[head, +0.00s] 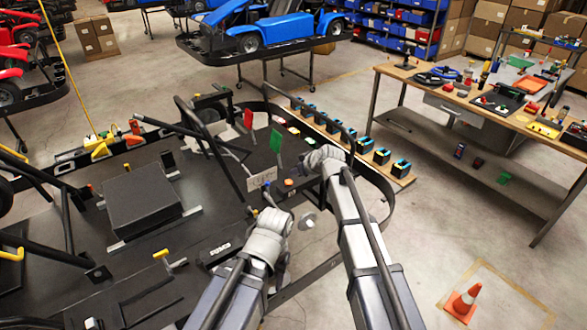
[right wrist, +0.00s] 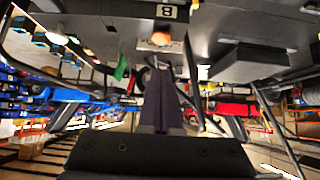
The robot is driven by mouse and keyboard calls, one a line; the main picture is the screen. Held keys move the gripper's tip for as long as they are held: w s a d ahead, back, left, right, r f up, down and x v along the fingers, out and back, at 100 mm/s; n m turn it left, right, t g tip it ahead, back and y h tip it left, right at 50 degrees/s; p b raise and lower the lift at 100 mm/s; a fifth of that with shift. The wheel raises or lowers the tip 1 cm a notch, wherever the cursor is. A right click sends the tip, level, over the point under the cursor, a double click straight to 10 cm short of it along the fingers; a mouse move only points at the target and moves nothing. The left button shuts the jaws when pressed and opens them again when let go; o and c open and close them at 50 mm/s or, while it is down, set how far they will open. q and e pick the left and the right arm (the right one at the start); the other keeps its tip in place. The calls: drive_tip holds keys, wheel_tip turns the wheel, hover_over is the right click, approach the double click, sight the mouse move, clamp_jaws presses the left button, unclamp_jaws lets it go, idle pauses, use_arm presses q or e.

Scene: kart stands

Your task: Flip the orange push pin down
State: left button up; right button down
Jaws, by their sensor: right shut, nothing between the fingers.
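The orange push pin (head: 289,183) sits on the black kart deck, just left of my right gripper in the head view. In the right wrist view its rounded orange top (right wrist: 160,39) shows straight beyond the fingertips. My right gripper (head: 321,170) is shut and empty; in the wrist view its dark fingers (right wrist: 160,65) end close to the pin. I cannot tell whether they touch it. My left gripper (head: 275,218) hangs over the deck, lower left of the pin; its fingers are too hidden to tell open from shut.
A green flag (head: 276,141) and a red flag (head: 248,118) stand near the pin. A black curved tube (head: 385,188) runs along the deck's right side. Several small black-and-blue boxes (head: 382,156) line a plank beyond it. A workbench (head: 470,100) stands at the right.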

use_arm(q)
wheel_tip(320, 180, up, 5)
drive_tip(key=p, duration=0.4)
drive_tip(key=shift+a+r, duration=0.1)
drive_tip(key=shift+r, duration=0.05)
use_arm(e)
drive_tip(key=v, duration=0.7)
drive_tip(key=shift+r, duration=0.15)
drive_tip(key=s+a+f+g+h+b, duration=0.2)
drive_tip(key=s+a+f+g+b, duration=0.15)
drive_tip(key=s+f+b, duration=1)
use_arm(q)
wheel_tip(320, 180, down, 19)
drive_tip(key=b, duration=0.5)
use_arm(e)
drive_tip(key=s+d+f+m+g+h, duration=0.1)
drive_tip(key=s+d+f+g+h, duration=0.1)
drive_tip(key=s+f, duration=0.4)
drive_tip(key=s+d+f+m+g+h, duration=0.2)
drive_tip(key=s+f, duration=0.3)
drive_tip(key=s, duration=0.7)
drive_tip(key=shift+s+d+f+h, duration=0.2)
drive_tip(key=shift+d+f+h, duration=0.15)
drive_tip(key=shift+d, duration=0.25)
